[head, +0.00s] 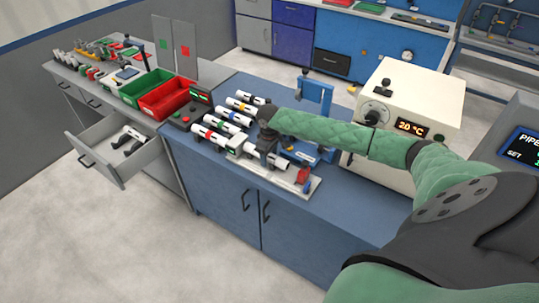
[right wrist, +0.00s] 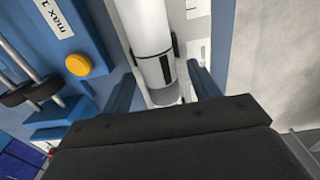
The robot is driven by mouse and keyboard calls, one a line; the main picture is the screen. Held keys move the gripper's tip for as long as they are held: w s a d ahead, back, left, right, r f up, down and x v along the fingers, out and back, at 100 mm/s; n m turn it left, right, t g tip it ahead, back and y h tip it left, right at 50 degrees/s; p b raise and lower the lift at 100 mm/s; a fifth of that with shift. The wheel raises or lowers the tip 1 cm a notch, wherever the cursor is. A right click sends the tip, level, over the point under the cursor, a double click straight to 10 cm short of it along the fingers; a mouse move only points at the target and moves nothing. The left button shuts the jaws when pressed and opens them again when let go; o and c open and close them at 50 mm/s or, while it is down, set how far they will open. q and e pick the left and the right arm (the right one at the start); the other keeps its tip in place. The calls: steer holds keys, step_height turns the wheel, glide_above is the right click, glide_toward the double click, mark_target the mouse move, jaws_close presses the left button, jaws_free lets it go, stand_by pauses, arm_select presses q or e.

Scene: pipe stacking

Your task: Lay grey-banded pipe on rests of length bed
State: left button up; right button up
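My right gripper (head: 264,158) reaches down over the length bed (head: 312,188), a pale plate at the bench's front edge. In the right wrist view its two fingers (right wrist: 163,88) stand apart. A white pipe (right wrist: 150,40) with a dark ring and a grey end part lies between and below them, with gaps at both sides. In the head view this pipe (head: 284,177) lies along the bed, partly hidden by my gripper. I cannot tell whether it sits fully on the rests. My left gripper is not in view.
Several white pipes with coloured bands (head: 228,117) lie left of my gripper. A blue stand (head: 316,95) and a cream box with a display (head: 412,95) stand behind. Red (head: 166,98) and green bins are at left, above an open drawer (head: 122,157).

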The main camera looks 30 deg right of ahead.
steer(key=shift+r+b, duration=0.55)
steer(key=shift+r, duration=0.25)
step_height(320, 180, up, 5)
steer(key=shift+a+f+b, duration=0.1)
steer(key=shift+b, duration=0.7)
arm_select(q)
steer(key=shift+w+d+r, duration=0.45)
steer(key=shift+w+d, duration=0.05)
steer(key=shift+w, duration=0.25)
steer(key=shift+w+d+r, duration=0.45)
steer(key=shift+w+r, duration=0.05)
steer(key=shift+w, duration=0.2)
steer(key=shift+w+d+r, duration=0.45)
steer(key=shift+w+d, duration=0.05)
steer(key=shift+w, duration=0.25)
arm_select(e)
steer(key=shift+r, duration=0.7)
